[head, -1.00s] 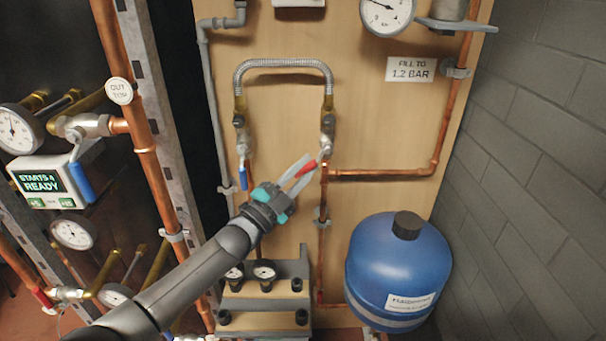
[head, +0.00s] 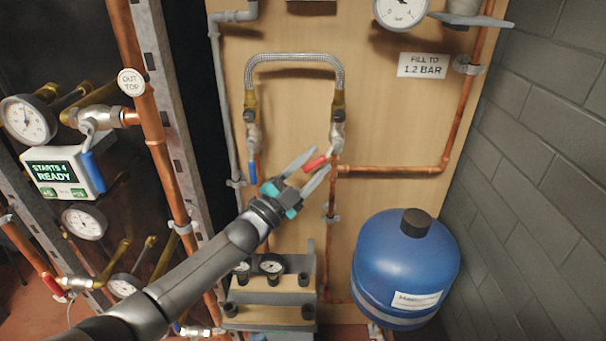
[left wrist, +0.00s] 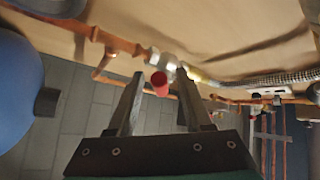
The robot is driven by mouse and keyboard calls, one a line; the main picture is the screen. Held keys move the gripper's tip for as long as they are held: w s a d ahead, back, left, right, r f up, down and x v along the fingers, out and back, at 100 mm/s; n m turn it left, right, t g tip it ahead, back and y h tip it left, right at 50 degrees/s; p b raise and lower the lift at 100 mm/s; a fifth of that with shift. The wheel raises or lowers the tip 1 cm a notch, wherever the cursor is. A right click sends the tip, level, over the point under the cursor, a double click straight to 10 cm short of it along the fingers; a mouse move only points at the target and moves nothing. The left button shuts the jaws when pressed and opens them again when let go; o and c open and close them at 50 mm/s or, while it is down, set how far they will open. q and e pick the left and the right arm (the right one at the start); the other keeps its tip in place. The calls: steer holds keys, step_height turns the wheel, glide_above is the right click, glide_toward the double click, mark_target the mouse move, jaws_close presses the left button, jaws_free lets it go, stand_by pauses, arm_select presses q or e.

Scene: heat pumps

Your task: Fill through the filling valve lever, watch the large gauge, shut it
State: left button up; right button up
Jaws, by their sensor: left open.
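The red filling valve lever (head: 317,163) sits on the right valve (head: 337,138) below the braided hose (head: 296,58). It slants down to the left. My left gripper (head: 310,166) is open, with its two fingers on either side of the lever. In the left wrist view the red lever end (left wrist: 160,82) shows between the spread fingers (left wrist: 158,95); I cannot tell whether they touch it. The large gauge (head: 401,8) is at the top right, cut by the frame edge. The sign (head: 423,65) below it reads "FILL TO 1.2 BAR". My right gripper is not in view.
A blue-handled valve (head: 252,170) hangs at the hose's left end. A blue tank (head: 405,262) stands at lower right beside the grey block wall (head: 530,180). A small shelf (head: 268,315) holds gauges and fittings. At left are a display unit (head: 62,172) and copper pipes.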

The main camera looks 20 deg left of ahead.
arm_select(q)
steer(key=p+v, duration=0.1)
steer(key=v, duration=1.4)
stand_by(6.5)
